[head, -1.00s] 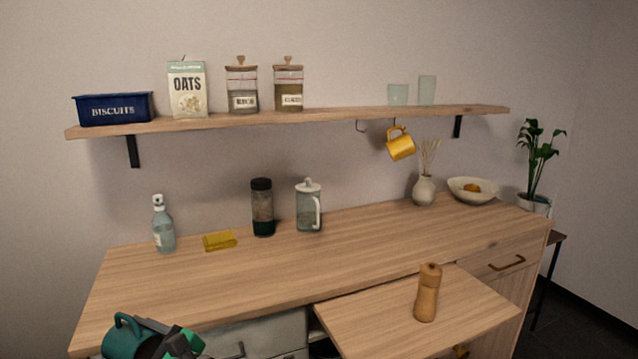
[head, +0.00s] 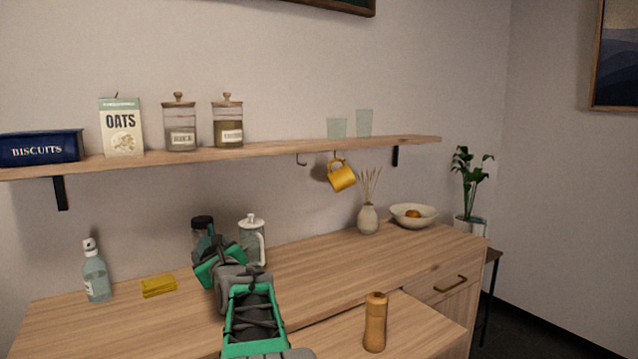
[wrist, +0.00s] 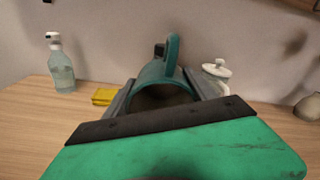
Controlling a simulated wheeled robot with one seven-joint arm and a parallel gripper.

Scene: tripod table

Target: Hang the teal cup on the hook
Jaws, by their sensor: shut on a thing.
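The teal cup (wrist: 158,73) is held between the fingers of my gripper (wrist: 162,92) in the wrist view, with its handle standing up and its dark mouth facing the camera. In the head view, my gripper (head: 222,266) is shut on the cup (head: 207,243) above the counter, and the arm hides much of the cup. An empty hook (head: 300,160) hangs under the shelf, up and to the right of my gripper. A yellow mug (head: 342,178) hangs tilted under the shelf just right of that hook.
The shelf (head: 270,150) carries jars, boxes and glasses. A bottle (head: 96,275) and yellow sponge (head: 158,286) are left. A vase (head: 368,220) and wooden mill (head: 375,322) are right.

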